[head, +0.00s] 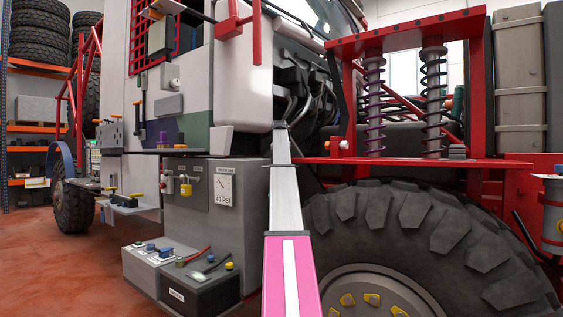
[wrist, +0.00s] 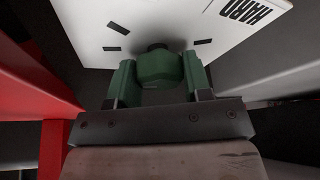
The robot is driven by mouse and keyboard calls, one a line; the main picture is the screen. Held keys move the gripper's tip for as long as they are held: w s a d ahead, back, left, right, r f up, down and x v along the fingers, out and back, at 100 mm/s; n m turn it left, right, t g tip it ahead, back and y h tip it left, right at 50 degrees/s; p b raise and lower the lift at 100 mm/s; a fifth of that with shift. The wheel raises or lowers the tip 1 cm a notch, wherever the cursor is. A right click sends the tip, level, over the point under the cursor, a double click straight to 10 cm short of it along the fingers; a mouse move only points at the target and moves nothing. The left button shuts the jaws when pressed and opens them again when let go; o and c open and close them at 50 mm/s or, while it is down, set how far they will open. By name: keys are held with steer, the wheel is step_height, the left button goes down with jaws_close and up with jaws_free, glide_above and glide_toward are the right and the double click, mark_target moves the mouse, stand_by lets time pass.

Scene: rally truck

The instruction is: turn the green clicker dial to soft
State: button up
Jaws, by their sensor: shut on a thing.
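The green dial (wrist: 157,69) shows in the wrist view, at the centre, against a white panel (wrist: 150,25). The panel has black tick marks around the dial and the word HARD at its upper right. No SOFT label is visible. My gripper (wrist: 159,74) is shut on the dial, with one finger on its left and one on its right. I cannot tell which mark the dial points to. In the head view my gripper (head: 281,125) is small at the end of my arm, by the truck's dark opening, and the dial cannot be made out there.
A red part (wrist: 30,75) stands close on the left in the wrist view, and a grey surface (wrist: 265,85) on the right. In the head view a big tyre (head: 410,225) and red frame (head: 410,160) lie right of my arm, and a grey box (head: 215,220) lies left.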

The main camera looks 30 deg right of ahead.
steer(key=m+g+h, duration=0.1)
steer(key=m, duration=0.3)
steer(key=shift+w+m, duration=0.1)
steer(key=shift+m, duration=0.2)
steer(key=shift+m+g+h, duration=0.4)
steer(key=shift+m+g, duration=0.5)
steer(key=shift+m, duration=1.1)
steer(key=o, duration=0.9)
steer(key=v, duration=1.1)
steer(key=shift+d, duration=0.1)
